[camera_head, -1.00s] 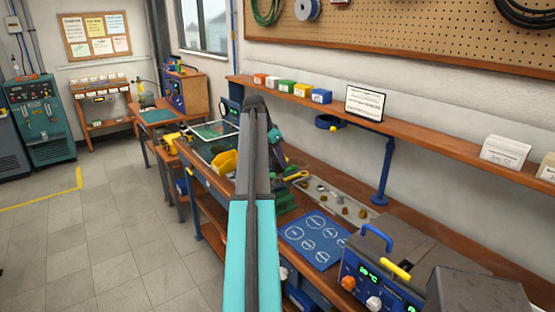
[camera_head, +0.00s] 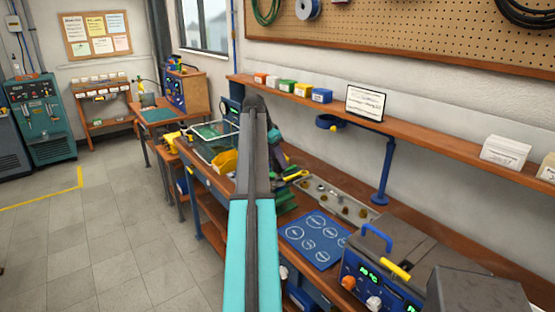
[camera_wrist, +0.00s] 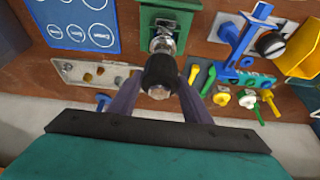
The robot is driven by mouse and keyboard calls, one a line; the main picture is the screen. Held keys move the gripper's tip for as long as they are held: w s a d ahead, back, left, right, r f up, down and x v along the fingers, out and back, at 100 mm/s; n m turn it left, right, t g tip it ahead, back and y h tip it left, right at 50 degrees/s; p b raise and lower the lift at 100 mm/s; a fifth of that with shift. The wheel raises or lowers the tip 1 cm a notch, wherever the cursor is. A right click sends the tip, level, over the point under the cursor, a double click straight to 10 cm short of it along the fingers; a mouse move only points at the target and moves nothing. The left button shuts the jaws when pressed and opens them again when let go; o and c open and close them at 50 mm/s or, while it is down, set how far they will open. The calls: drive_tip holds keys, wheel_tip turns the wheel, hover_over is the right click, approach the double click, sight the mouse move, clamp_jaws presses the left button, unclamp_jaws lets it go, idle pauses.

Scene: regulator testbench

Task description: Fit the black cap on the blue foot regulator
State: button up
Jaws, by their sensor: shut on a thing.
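In the wrist view my gripper (camera_wrist: 161,76) is shut on a black cylindrical part, which looks like the black cap (camera_wrist: 160,68). A metal hex-like end shows at its near side. Just beyond it, in line with it, a bright metal fitting (camera_wrist: 162,43) stands at a green block (camera_wrist: 166,22). I cannot tell whether the black part touches that fitting. The green block also shows partly in the head view (camera_head: 287,195), behind my arm. I cannot make out a blue foot on the fitting.
A blue mat (camera_wrist: 75,27) with white circles and a grey tray (camera_wrist: 72,70) with brass parts lie left of the green block. A blue test unit (camera_head: 375,272) stands on the bench.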

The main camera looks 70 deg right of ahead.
sight(277, 174)
drive_tip(key=shift+f+b, duration=0.6)
drive_tip(key=shift+f, duration=1.95)
idle(3.2)
drive_tip(key=o, duration=1.6)
drive_tip(key=shift+o, duration=0.2)
drive_tip(key=shift+r, duration=0.1)
drive_tip(key=shift+r+p, duration=1.95)
drive_tip(key=shift+r, duration=1.95)
